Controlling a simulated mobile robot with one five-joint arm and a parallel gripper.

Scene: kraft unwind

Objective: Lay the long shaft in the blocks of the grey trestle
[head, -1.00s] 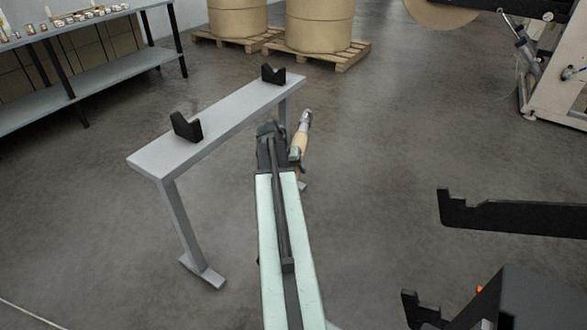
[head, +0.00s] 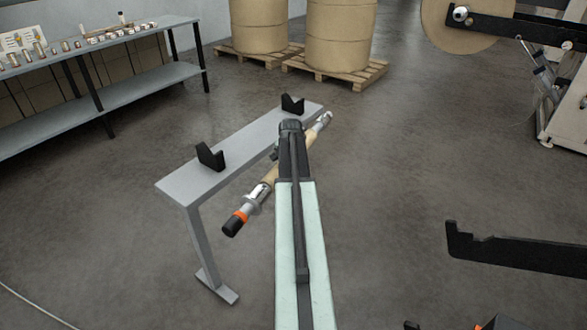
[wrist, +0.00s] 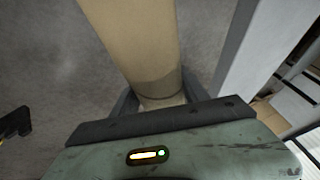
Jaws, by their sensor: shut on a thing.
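The long shaft (head: 259,192) has a tan middle, silver parts, an orange ring and a black near end. It hangs along the right side of the grey trestle (head: 178,186), roughly parallel to its top and apart from the blocks. The black near V-block (head: 210,157) and far V-block (head: 292,104) look empty. My gripper (wrist: 158,103) is shut around the shaft's tan part, which fills the top of the wrist view (wrist: 132,40). In the head view my arm hides the grip and part of the shaft.
A bench (head: 120,98) with small parts stands at the back left. Large brown rolls (head: 340,35) sit on pallets (head: 350,75) behind the trestle. Black notched arms (head: 515,245) of a machine reach in at the right. The floor between is clear.

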